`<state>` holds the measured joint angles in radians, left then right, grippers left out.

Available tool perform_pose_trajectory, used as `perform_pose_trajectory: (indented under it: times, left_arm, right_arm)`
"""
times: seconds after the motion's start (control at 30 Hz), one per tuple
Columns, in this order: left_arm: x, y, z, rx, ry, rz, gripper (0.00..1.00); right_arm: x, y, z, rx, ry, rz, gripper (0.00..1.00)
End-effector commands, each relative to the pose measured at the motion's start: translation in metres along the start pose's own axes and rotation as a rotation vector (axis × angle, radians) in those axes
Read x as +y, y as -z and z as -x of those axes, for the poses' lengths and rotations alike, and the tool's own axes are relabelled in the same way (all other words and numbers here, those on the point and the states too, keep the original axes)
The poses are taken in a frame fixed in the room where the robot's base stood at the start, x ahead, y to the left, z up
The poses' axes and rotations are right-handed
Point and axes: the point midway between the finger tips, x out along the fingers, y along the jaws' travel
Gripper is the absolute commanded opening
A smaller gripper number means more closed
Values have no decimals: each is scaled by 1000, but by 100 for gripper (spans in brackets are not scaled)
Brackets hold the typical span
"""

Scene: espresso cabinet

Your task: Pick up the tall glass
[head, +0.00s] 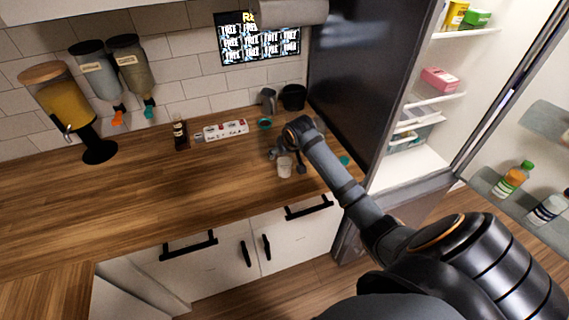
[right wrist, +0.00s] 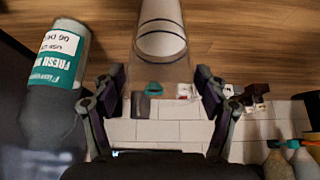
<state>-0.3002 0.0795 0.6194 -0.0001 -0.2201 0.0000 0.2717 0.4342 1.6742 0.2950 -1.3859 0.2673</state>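The tall glass (head: 285,169) stands on the wooden counter near its front edge, a small pale shape beside my right gripper (head: 287,157). In the right wrist view the glass (right wrist: 162,42) is a clear cylinder with a whitish part and dark rings, cut off by the top edge. The right gripper (right wrist: 160,82) is open. Its fingers are on either side of the glass, with a visible gap on each side. How deep the glass sits between them is hard to tell. My left gripper is not in view.
A bottle with a teal label (right wrist: 55,75) stands close beside the gripper. Behind are a dark bottle (head: 180,133), a white box (head: 225,130), a dark pitcher (head: 268,100) and a black container (head: 293,97). A fridge (head: 405,175) stands open at right.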

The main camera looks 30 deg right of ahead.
Motion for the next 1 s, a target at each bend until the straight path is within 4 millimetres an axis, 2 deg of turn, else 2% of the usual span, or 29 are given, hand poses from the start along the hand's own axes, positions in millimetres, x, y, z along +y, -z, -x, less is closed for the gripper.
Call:
perform_pose_trajectory:
  times: [0.03, 0.4, 0.5, 0.8, 1.0]
  left_arm:
    - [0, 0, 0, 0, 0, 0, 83]
    - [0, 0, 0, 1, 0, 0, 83]
    - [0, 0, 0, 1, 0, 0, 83]
    - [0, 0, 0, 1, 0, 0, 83]
    - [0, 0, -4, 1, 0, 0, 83]
  right_arm:
    - [0, 0, 0, 0, 0, 0, 61]
    - [0, 0, 0, 0, 0, 0, 11]
    - [0, 0, 0, 0, 0, 0, 0]
    - [0, 2, 2, 2, 0, 0, 0]
    - [0, 8, 10, 5, 0, 0, 0]
